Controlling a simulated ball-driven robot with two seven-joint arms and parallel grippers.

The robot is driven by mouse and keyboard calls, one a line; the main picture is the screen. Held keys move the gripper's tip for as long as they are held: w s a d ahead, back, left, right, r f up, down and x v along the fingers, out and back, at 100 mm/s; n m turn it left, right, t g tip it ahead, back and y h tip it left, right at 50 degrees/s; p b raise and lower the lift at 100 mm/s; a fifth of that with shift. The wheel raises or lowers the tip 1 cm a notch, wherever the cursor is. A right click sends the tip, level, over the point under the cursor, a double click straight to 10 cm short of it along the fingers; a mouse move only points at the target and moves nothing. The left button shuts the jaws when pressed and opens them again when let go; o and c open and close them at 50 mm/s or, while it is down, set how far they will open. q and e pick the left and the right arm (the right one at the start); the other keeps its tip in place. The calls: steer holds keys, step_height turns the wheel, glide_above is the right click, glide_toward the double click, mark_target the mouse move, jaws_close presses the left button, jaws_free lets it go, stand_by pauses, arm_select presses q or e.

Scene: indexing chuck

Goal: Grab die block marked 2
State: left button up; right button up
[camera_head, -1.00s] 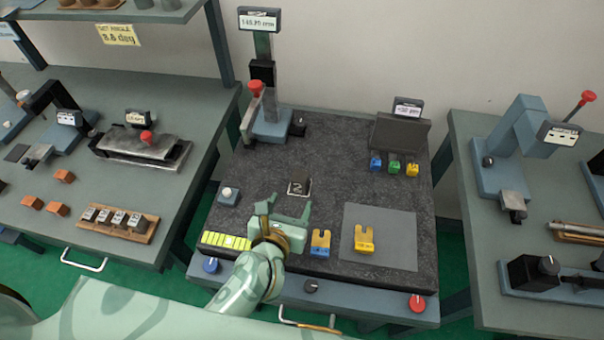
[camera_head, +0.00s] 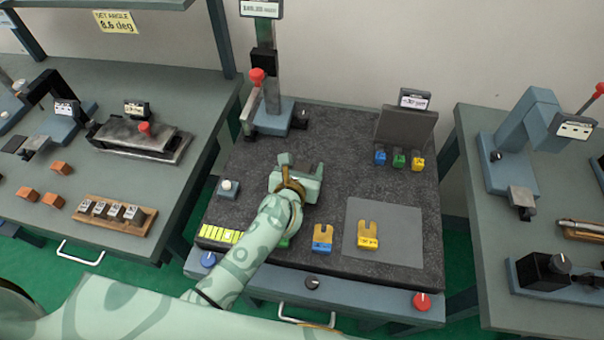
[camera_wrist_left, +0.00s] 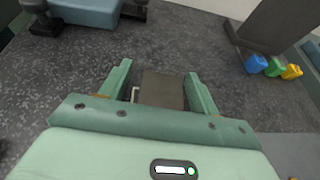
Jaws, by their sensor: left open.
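The die block marked 2 (camera_wrist_left: 163,90) is a dark grey-brown block on the speckled granite plate. In the left wrist view it lies between the two fingers, and part of a white marking shows at its left edge. My left gripper (camera_head: 301,166) is open around the block, with one finger on each side; it also shows in the left wrist view (camera_wrist_left: 158,72). I cannot tell whether the fingers touch it. My right gripper is not in view.
A post stand with a red knob (camera_head: 257,76) rises behind the gripper. A plate stand (camera_head: 406,126) with blue, green and yellow pieces is at the back right. A wooden rack (camera_head: 92,217) of blocks is on the left bench.

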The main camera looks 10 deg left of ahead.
arm_select(q)
steer(key=shift+c, duration=0.3)
steer(key=c, duration=1)
steer(key=shift+r, duration=0.1)
jaws_close()
